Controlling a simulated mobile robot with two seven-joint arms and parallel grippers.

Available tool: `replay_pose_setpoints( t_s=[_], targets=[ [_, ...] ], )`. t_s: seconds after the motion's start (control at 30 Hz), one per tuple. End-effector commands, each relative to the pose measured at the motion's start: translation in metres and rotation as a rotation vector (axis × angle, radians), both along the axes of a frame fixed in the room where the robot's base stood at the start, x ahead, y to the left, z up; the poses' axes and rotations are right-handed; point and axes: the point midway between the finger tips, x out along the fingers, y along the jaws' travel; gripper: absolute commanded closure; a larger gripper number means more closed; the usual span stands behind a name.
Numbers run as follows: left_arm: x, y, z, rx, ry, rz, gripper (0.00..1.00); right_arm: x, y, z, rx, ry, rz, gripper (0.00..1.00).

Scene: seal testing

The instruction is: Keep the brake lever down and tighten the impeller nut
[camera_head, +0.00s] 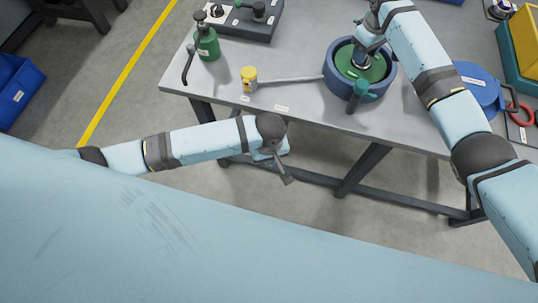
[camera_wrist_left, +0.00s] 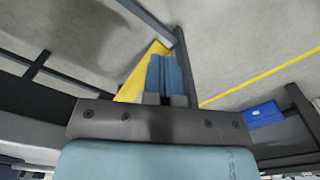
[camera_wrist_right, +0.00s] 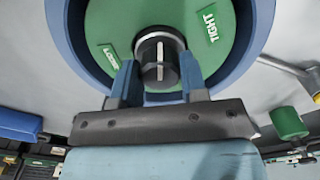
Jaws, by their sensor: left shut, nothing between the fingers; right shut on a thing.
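A blue round housing (camera_head: 329,82) with a green face stands near the table's front edge. On the green face, the dark impeller nut (camera_wrist_right: 157,50) has a white line, which runs upright in the right wrist view. My right gripper (camera_head: 362,58) is shut on it from above. My left gripper (camera_head: 285,172) is shut and empty, below the table's front edge, apart from the lever. Its fingers (camera_wrist_left: 165,75) are together.
A green bottle (camera_head: 207,43) stands on the table (camera_head: 300,45) at left. Labels "TIGHT" (camera_wrist_right: 209,25) and, partly readable, "LOOSE" (camera_wrist_right: 111,56) mark the face. A blue disc (camera_head: 476,88) lies at right.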

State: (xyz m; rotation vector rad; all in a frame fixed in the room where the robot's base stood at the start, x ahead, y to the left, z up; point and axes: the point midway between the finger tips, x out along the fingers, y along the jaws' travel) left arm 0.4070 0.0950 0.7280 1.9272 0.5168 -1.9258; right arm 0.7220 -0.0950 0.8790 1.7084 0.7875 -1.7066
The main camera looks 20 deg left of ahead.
Motion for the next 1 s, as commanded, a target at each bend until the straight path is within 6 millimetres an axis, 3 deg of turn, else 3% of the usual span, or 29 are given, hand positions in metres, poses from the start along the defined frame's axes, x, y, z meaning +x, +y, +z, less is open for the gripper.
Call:
replay_pose_setpoints(
  t_s=[0.4,0.57,0.6,0.73,1.0],
  targets=[
    [-0.0002,0.0004,-0.0010,0.001,0.001,0.000,1.00,-0.0013,0.0020,-0.0012,0.003,0.005,-0.752,0.81],
    [-0.0003,0.0004,-0.0010,0.001,0.001,0.000,1.00,-0.0007,0.0013,-0.0008,0.002,0.003,-0.977,0.81],
    [-0.0003,0.0004,-0.0009,0.001,0.001,0.000,1.00,-0.0004,0.0005,-0.0006,0.001,0.002,-0.968,0.51],
    [-0.0003,0.0004,-0.0010,0.001,0.001,0.000,1.00,-0.0002,0.0002,-0.0005,0.000,0.001,-0.964,0.21],
    [-0.0003,0.0004,-0.0009,0.001,0.001,0.000,1.00,0.0000,0.0001,0.0004,0.001,0.000,-0.962,0.20]
  ],
)
